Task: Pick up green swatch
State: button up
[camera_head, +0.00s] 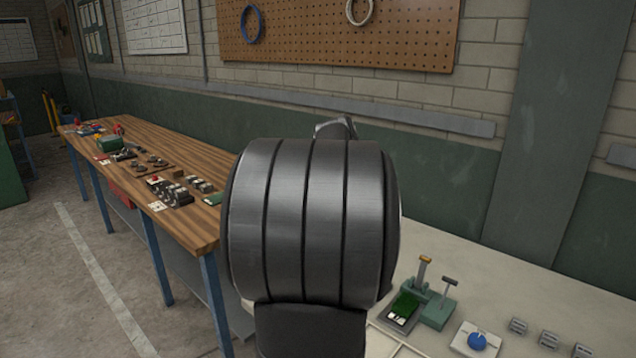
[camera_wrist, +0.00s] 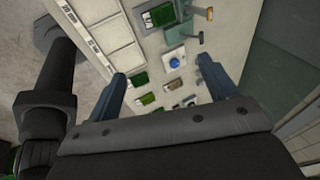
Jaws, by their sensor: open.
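In the wrist view my gripper (camera_wrist: 161,69) is open and empty, its two blue-grey fingers wide apart above a pale bench. In the head view a green textured piece (camera_head: 404,306) lies in a tray at the lower right. My arm hides my gripper there.
A blue knob on a white base (camera_head: 477,341) and a green stand with upright handles (camera_head: 436,308) are on the pale bench. Small grey blocks (camera_head: 518,326) sit to the right. White marked panels (camera_wrist: 110,38) line the bench. A cluttered wooden bench (camera_head: 190,220) stands left.

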jog(key=shift+c, duration=1.4)
jog(key=n+g+y, duration=0.1)
jog(key=n+y, duration=0.3)
jog(key=n, duration=1.4)
send_over(404, 303)
notch_tip(404, 303, down, 23)
jog(key=shift+a+f, duration=0.1)
jog(key=shift+f, duration=2.85)
